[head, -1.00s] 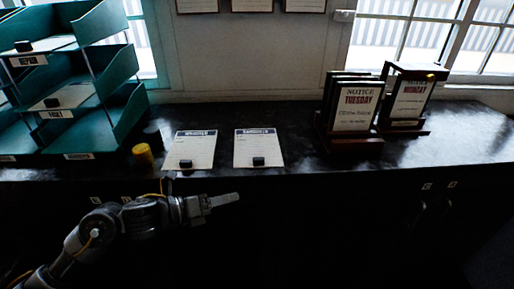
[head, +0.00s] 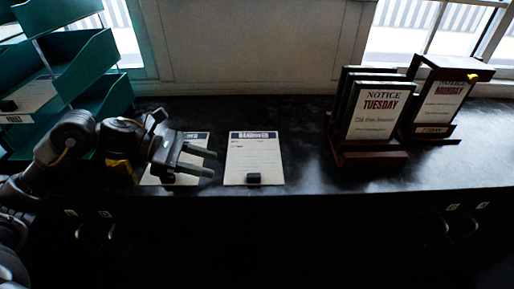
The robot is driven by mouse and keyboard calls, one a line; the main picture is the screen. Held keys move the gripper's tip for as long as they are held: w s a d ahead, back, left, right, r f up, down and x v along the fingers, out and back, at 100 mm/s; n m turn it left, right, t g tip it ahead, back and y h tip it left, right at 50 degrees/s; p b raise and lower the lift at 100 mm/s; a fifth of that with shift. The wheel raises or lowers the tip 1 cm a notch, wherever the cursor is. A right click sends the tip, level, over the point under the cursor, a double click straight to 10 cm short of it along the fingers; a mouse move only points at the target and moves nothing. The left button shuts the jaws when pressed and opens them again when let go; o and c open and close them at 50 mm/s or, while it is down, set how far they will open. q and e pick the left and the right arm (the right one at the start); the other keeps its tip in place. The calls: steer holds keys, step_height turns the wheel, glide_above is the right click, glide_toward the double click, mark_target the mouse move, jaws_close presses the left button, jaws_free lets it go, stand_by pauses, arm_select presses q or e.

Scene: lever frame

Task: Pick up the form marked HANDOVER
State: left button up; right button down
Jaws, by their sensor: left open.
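The form marked HANDOVER (head: 254,156) lies flat on the dark counter, near its front edge, left of the middle. It is a white sheet with a dark header band, and a small black block (head: 253,178) sits on its lower edge. My left gripper (head: 212,164) is open and empty, just left of this form and over a second form (head: 155,178). The gripper and arm hide much of that second form and most of its header. My right gripper is not in view.
Green tray shelves (head: 82,68) stand at the far left. A wooden stand with a TUESDAY notice (head: 378,112) and another with a MONDAY notice (head: 443,100) stand at the right. The counter (head: 305,165) between the HANDOVER form and the stands is clear.

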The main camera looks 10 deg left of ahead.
mark_target(248, 175)
arm_select(q)
steer(key=shift+w, duration=0.1)
steer(key=shift+d+f+p, duration=0.1)
steer(key=shift+d+p, duration=0.5)
steer(key=shift+d, duration=0.3)
steer(key=p+x, duration=0.1)
steer(key=x, duration=0.2)
steer(key=shift+w+d+f, duration=0.1)
steer(key=shift+d+f, duration=0.25)
steer(key=shift+d+r+p, duration=0.1)
steer(key=shift+p, duration=0.25)
steer(key=p+x, duration=0.1)
steer(key=x, duration=0.1)
steer(key=p+x, duration=0.2)
steer(key=shift+d+r, duration=0.15)
steer(key=shift+d, duration=0.1)
steer(key=shift+d+f, duration=0.3)
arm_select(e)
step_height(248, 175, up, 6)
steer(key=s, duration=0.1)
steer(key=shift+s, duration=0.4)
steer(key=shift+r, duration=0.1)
